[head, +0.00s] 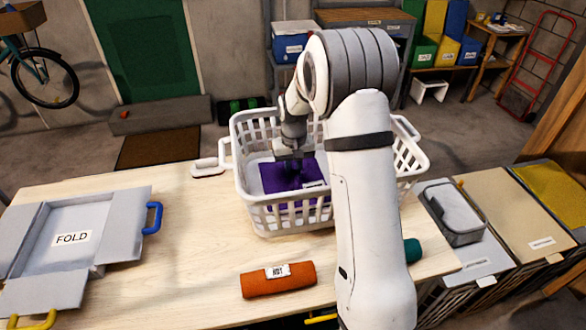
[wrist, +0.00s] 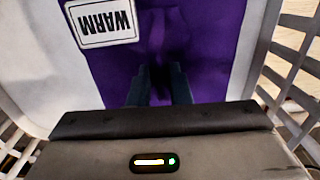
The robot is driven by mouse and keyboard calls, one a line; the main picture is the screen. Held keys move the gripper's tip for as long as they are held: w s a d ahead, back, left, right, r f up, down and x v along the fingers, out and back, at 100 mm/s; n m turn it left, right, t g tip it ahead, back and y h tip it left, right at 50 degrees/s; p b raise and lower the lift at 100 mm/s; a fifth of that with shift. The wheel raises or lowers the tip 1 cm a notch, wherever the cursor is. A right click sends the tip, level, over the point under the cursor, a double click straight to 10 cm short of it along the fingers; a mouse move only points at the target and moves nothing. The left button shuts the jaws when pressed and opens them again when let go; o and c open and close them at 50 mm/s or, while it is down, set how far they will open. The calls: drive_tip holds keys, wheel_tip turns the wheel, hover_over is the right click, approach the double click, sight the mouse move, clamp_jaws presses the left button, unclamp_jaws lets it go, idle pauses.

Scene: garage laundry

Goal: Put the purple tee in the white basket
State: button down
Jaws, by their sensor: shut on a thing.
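The purple tee (head: 281,179) is inside the white basket (head: 252,215), which stands on the wooden table. My gripper (head: 292,175) points down into the basket and is shut on the purple cloth. In the wrist view, the purple tee (wrist: 200,55) fills the middle, with a white "WARM" label (wrist: 104,22) on it. The fingertips of my gripper (wrist: 160,85) pinch the cloth there, and the basket's slatted wall (wrist: 292,75) shows at the right. Whether the tee rests fully on the basket floor I cannot tell. My arm hides the basket's right part.
A grey folding board marked "FOLD" (head: 112,228) lies at the table's left. A rolled orange cloth labelled "HOT" (head: 278,280) lies in front of the basket. A teal item (head: 412,250) is partly hidden behind my arm. Lidded bins (head: 470,262) stand at the right.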

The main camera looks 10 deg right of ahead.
sight(293, 172)
drive_tip(key=shift+f, duration=0.15)
drive_tip(key=c, duration=1.3)
unclamp_jaws()
drive_tip(key=shift+c, duration=0.2)
wheel_tip(293, 172, up, 12)
drive_tip(key=s+r+t, duration=0.1)
drive_tip(key=s+r, duration=0.2)
drive_tip(key=s, duration=0.4)
drive_tip(key=s+r+t, duration=0.1)
drive_tip(key=s+r, duration=0.2)
drive_tip(key=s, duration=0.5)
drive_tip(key=s+f+t, duration=0.1)
drive_tip(key=s+f, duration=0.1)
drive_tip(key=s, duration=1.3)
drive_tip(key=shift+f+b, duration=0.2)
drive_tip(key=shift+b, duration=0.25)
